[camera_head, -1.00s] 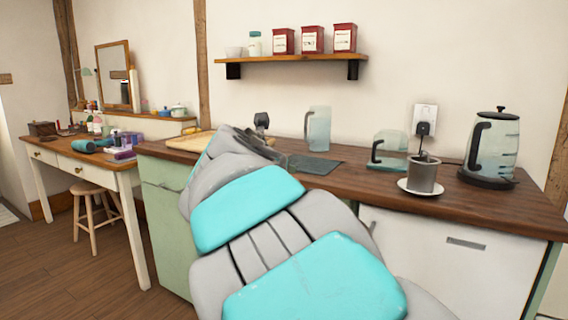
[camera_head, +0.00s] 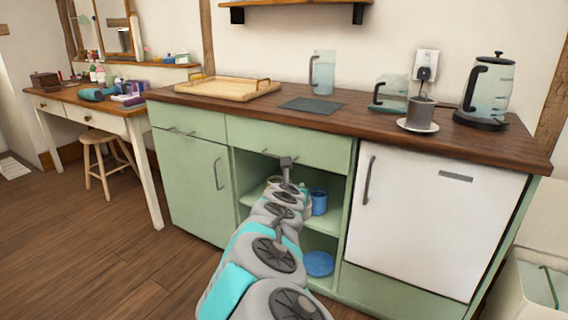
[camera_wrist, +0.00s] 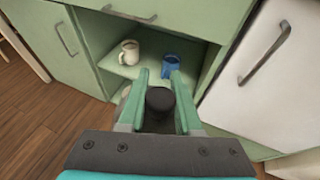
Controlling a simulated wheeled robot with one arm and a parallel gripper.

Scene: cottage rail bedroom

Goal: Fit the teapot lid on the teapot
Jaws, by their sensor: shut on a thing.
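My gripper (camera_wrist: 159,76) is in front of the open cabinet, its green fingers closed around a dark, round, knob-like thing (camera_wrist: 160,98). This may be the teapot lid's knob; the rest of it is hard to make out. In the head view my arm hides most of the gripper. A squat clear glass vessel (camera_head: 391,93) with a dark handle on its left stands on the wooden counter. It may be the teapot, but I cannot be sure. It is above and to the right of my gripper, well apart from it.
The open cabinet shelf holds a cream mug (camera_wrist: 129,53) and a blue mug (camera_wrist: 170,66); a blue round dish (camera_head: 318,263) lies below. On the counter (camera_head: 350,125) are a wooden tray (camera_head: 226,89), dark mat (camera_head: 312,105), glass jug (camera_head: 322,73), grey cup (camera_head: 420,113) and kettle (camera_head: 487,92).

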